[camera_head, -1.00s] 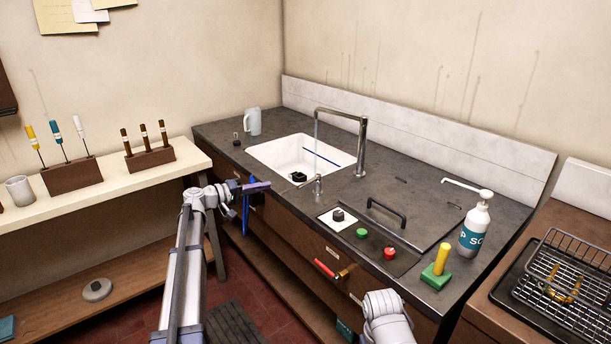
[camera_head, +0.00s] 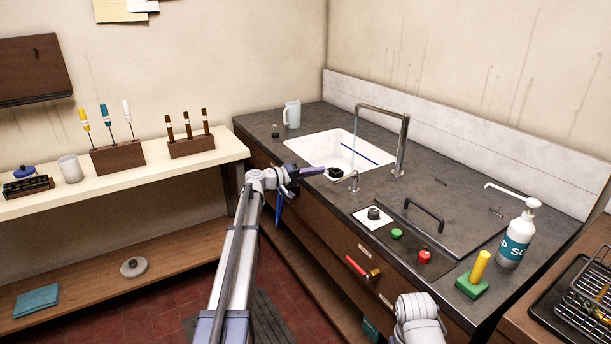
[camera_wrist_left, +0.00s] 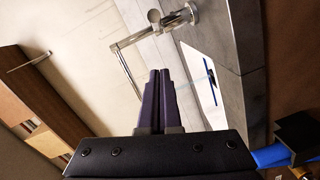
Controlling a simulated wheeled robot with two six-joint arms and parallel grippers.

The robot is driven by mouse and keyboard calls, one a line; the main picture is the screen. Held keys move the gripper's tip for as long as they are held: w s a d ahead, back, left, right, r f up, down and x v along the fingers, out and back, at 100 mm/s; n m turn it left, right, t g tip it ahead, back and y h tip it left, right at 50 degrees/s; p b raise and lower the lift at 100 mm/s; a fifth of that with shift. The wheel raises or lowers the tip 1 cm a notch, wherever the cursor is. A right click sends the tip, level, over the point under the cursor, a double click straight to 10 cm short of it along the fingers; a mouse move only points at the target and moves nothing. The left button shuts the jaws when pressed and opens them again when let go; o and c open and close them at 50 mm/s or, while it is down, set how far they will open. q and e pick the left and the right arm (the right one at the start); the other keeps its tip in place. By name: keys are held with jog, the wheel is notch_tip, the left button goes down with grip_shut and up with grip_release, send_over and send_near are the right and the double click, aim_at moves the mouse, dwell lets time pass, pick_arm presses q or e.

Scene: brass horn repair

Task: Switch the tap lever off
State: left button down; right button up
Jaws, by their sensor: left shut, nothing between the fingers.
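The tall metal tap (camera_head: 402,150) stands behind the sink, its spout reaching left with a thin bluish water stream (camera_head: 354,122) below it. My right gripper is out of view.
The white sink (camera_head: 308,148) holds a blue rod (camera_head: 368,153); a black piece (camera_head: 335,173) is close to my left fingertips. Right of the lever are a black knob (camera_head: 374,213), green button (camera_head: 397,233), red button (camera_head: 424,256) and handled cover (camera_head: 440,235).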

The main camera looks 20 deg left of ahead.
aim_at(345, 178)
pick_arm(q)
jog(key=shift+x, duration=1.05)
jog(key=shift+s+d+f+b, duration=0.25)
jog(key=shift+s+d, duration=0.1)
jog(key=shift+d, duration=0.15)
jog(key=shift+s+d+f+b, duration=0.25)
jog(key=shift+s+d, duration=0.15)
jog(key=shift+d, duration=0.1)
jog(key=shift+s+d+f, duration=0.15)
jog(key=shift+s+d, duration=0.15)
jog(key=shift+d, duration=0.3)
jog(key=shift+s+d+n+t+y, duration=0.3)
jog(key=shift+d+n+t+y, duration=0.1)
jog(key=shift+y, duration=0.1)
